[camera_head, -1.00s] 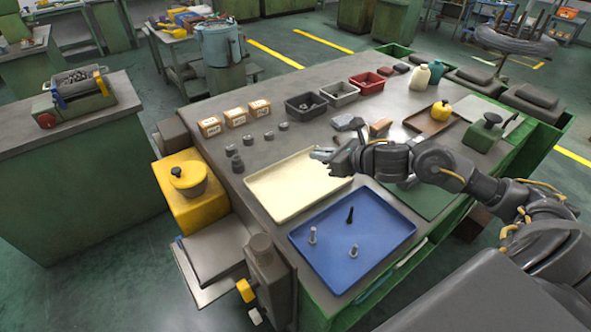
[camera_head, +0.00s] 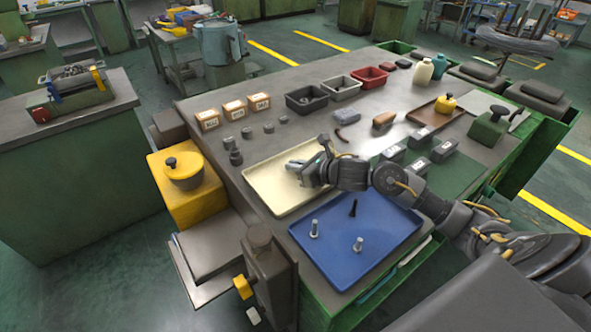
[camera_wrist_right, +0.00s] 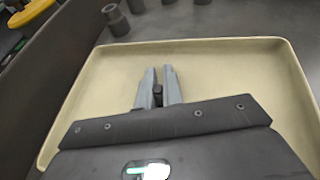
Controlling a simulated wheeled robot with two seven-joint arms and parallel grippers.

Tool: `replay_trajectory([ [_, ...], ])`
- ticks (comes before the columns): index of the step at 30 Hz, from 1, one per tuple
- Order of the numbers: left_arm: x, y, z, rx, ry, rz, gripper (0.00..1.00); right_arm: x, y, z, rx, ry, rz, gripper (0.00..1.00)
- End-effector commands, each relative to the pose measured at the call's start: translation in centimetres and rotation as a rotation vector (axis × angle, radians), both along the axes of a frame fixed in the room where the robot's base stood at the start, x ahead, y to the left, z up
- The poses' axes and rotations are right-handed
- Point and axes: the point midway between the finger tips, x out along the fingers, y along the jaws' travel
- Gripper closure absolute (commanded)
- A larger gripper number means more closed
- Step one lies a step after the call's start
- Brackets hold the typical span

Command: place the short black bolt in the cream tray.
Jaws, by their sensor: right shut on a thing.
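The cream tray (camera_head: 277,202) lies on the bench, and its wide floor also shows in the wrist view (camera_wrist_right: 225,72). My right gripper (camera_head: 294,166) is over the tray, towards its back right. In the wrist view its fingers (camera_wrist_right: 159,72) are shut on a small dark piece, the short black bolt (camera_wrist_right: 158,92), mostly hidden between them. I cannot tell whether the bolt touches the tray floor. Another black bolt (camera_head: 353,208) stands in the blue tray. My left gripper is not in view.
Boxes (camera_head: 208,120) and small bins (camera_head: 306,99) are further back. The cream tray looks otherwise empty.

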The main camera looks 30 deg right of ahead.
Motion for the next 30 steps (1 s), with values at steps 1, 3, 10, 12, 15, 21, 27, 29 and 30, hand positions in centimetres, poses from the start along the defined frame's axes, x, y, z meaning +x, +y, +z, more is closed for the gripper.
replay_trajectory([
  [1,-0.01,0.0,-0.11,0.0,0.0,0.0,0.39,0.02,-0.03,-0.14,0.0,-0.001,-0.001,1.0],
  [3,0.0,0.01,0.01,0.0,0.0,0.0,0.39,0.02,-0.04,0.0,0.0,-0.002,-0.001,1.0],
  [10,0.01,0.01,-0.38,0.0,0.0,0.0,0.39,0.01,-0.04,-0.3,0.0,-0.002,-0.001,1.0],
  [12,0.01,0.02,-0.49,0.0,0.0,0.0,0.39,0.02,-0.05,-0.37,0.0,-0.002,-0.001,0.91],
  [15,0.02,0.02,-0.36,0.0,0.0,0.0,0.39,0.01,-0.04,-0.25,0.0,-0.002,-0.001,0.78],
  [21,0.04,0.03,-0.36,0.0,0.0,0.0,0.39,0.01,-0.04,-0.26,0.0,-0.001,-0.001,0.7],
  [27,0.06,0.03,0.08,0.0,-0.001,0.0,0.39,0.0,-0.03,0.1,0.0,-0.001,-0.001,0.7],
  [29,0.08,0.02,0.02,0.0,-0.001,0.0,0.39,-0.27,-0.2,0.14,-0.001,-0.001,-0.001,0.7],
  [30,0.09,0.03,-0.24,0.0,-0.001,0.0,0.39,-0.77,-0.42,0.21,-0.002,-0.002,0.0,0.7],
])
